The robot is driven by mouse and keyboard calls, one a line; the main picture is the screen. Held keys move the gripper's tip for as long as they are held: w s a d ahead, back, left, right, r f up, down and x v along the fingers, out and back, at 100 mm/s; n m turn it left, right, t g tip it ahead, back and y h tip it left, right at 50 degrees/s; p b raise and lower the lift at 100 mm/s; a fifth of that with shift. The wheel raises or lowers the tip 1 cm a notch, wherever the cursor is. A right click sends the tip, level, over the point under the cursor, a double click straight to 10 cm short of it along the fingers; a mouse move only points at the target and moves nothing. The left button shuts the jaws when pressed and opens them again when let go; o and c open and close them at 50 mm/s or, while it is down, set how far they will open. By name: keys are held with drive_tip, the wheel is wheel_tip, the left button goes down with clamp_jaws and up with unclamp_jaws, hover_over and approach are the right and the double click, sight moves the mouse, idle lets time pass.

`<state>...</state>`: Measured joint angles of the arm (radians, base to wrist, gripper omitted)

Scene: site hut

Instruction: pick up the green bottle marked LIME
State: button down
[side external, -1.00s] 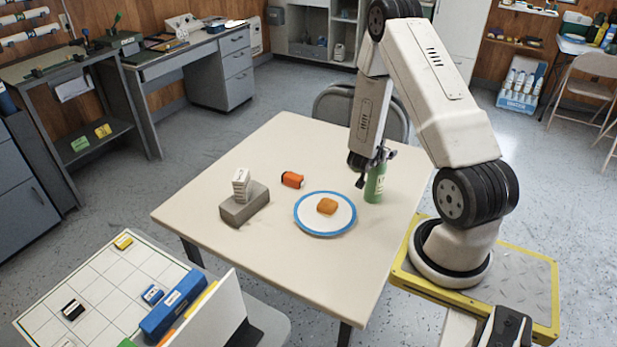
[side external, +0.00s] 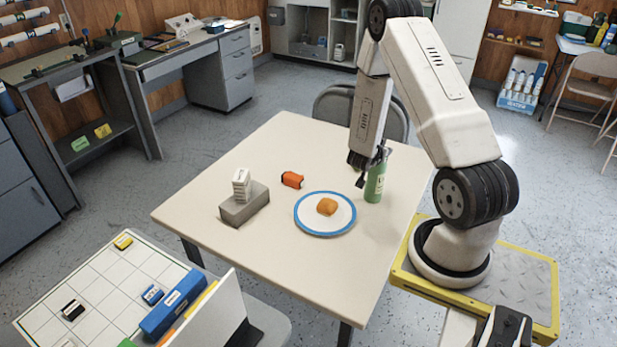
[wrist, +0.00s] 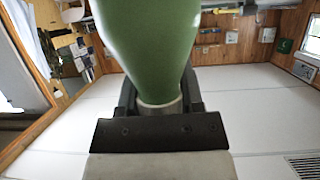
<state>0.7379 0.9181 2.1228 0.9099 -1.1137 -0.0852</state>
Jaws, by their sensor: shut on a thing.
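The green bottle (side external: 375,184) stands upright on the table near its right edge, with a pale label on its side too small to read. In the wrist view the green bottle (wrist: 150,45) fills the upper middle, very close to the camera, with its narrow end between the jaws. My gripper (side external: 380,155) is at the upper part of the bottle and shut on it. In the wrist view my gripper (wrist: 160,106) shows as dark jaws on both sides of the bottle's narrow end. I cannot tell any gap between the bottle's base and the table.
A blue-rimmed plate (side external: 325,232) with a brown piece of food (side external: 327,207) sits left of the bottle. An orange-and-black item (side external: 292,180) and a grey block (side external: 244,209) with a white box (side external: 241,184) on it lie further left. The table's (side external: 290,270) front is clear.

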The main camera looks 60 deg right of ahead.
drive_tip(key=shift+r, duration=4.9)
